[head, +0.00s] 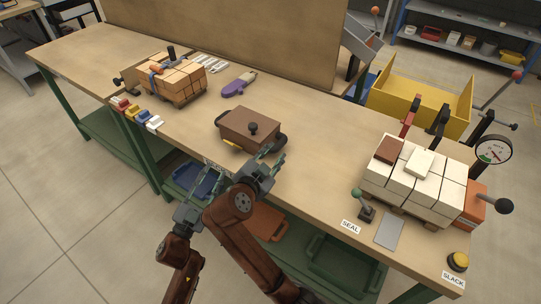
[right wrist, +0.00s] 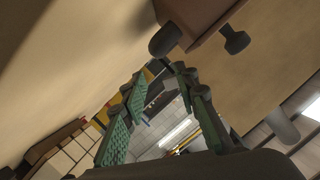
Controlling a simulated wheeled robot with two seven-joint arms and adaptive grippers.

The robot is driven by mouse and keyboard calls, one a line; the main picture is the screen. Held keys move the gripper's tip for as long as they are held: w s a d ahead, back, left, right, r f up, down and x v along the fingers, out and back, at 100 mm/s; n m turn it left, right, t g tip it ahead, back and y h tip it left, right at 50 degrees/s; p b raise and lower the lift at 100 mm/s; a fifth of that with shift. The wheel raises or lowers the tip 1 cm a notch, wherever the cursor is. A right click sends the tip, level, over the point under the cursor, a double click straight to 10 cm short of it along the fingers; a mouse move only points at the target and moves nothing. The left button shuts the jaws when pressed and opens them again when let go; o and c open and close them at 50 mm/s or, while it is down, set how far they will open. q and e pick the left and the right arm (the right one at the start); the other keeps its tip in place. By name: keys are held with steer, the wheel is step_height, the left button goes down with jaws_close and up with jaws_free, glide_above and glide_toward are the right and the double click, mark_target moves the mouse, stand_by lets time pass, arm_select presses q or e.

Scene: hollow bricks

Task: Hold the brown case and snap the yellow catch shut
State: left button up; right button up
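A pallet of orange bricks (head: 176,78) stands at the left, a pallet of cream bricks (head: 415,182) at the right. A purple-handled tool (head: 236,86) lies behind the case. A lever (head: 364,204) and a yellow button (head: 458,260) are at the right front. The bench between case and cream bricks is clear.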

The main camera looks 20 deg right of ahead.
mark_target(279, 147)
steer(key=shift+w+a+f+m+y, duration=0.15)
steer(key=shift+a+f+m+y, duration=0.05)
steer(key=shift+a+m+y, duration=0.1)
steer(key=shift+w+d+f, duration=0.15)
steer(key=x, duration=0.7)
steer(key=shift+w+d+f, duration=0.1)
steer(key=shift+c, duration=0.2)
jaws_close()
steer(key=shift+f, duration=0.1)
stand_by(0.9)
